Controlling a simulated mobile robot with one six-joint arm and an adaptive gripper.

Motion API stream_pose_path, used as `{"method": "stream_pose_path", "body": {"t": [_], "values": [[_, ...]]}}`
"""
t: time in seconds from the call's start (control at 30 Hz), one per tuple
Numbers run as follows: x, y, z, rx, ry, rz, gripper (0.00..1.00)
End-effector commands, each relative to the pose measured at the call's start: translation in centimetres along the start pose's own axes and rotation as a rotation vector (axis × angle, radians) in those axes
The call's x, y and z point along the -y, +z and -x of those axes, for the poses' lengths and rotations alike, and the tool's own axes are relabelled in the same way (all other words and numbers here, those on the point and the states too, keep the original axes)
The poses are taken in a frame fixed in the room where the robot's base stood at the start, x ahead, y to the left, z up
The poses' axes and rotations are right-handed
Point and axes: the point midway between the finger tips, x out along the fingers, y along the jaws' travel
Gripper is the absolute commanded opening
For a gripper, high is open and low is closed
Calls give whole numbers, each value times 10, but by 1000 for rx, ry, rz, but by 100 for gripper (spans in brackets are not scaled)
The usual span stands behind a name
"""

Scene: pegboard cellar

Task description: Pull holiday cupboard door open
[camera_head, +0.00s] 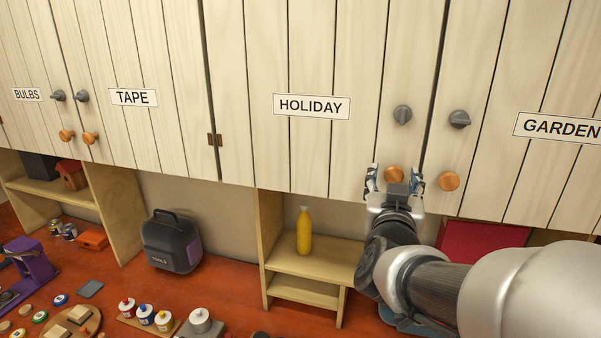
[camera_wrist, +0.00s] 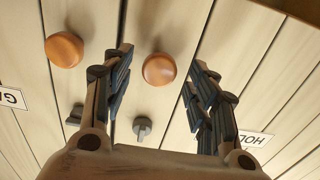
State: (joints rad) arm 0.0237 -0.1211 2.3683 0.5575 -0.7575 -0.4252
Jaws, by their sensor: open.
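The holiday cupboard door (camera_head: 300,60) is pale planked wood with a HOLIDAY label, and it looks closed, flush with its neighbours. Its round orange-brown wooden knob (camera_head: 394,175) is near the lower right corner. A grey turn latch (camera_head: 402,114) sits above the knob. My gripper (camera_head: 394,180) is open at the knob, one finger on each side of it. In the wrist view, which is upside down, the knob (camera_wrist: 159,69) shows between the spread fingers (camera_wrist: 162,60), with gaps on both sides. The same latch (camera_wrist: 142,129) shows below it.
The garden door (camera_head: 530,70) adjoins on the right, with its own knob (camera_head: 448,181) and latch (camera_head: 459,119) close to my gripper. A hinge (camera_head: 214,140) is at the holiday door's left edge. Below, a yellow bottle (camera_head: 304,232) stands on a wooden shelf (camera_head: 285,262).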

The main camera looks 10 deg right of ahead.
Motion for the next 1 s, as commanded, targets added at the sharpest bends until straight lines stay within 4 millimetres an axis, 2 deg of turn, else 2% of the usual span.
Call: {"method": "stream_pose_path", "body": {"t": [0.13, 0.4, 1.0], "values": [[-1, 0, -8, 0, 1, 0, 53], [0, 0, -8, 0, 0, 0, 53], [0, 0, -8, 0, 0, 0, 13]]}}
